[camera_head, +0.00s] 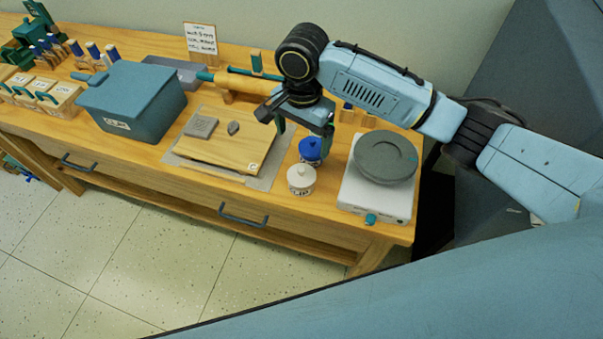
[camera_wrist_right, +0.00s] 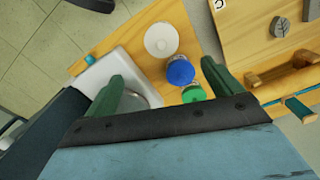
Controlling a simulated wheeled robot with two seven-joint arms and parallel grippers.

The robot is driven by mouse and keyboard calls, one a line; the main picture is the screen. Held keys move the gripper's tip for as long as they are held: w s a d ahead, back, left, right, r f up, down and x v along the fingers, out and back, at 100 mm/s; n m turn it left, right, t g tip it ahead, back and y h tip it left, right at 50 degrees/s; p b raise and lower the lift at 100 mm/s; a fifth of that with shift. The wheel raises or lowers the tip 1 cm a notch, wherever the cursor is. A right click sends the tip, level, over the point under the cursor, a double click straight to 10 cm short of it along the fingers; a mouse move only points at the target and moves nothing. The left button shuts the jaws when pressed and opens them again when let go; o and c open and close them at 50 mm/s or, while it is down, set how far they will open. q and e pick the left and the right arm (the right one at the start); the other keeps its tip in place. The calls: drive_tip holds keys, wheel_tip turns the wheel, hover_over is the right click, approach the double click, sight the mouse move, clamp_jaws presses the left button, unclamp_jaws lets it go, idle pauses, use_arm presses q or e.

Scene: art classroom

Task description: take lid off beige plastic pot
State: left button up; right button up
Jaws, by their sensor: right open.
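In the right wrist view the beige pot (camera_wrist_right: 161,40) shows from above, just beyond the fingertips. My right gripper (camera_head: 303,140) is open, pointing down above and behind the pots. In the right wrist view its two green fingers (camera_wrist_right: 163,70) are spread apart with nothing held. The beige pot is not between them at its height. My left gripper is not in view.
A blue-lidded pot (camera_head: 311,150) stands right behind the beige one, and a green-lidded pot (camera_wrist_right: 193,93) behind that. A white turntable device (camera_head: 372,208) is to the right. A wooden board (camera_head: 226,151) lies left, beside a blue-grey clay bin (camera_head: 140,103).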

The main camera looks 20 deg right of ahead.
sight(301, 169)
wheel_tip(301, 169, down, 13)
drive_tip(key=shift+w+a+r+b, duration=0.1)
drive_tip(key=shift+w+b, duration=0.05)
drive_tip(key=shift+b, duration=0.95)
drive_tip(key=c, duration=1.1)
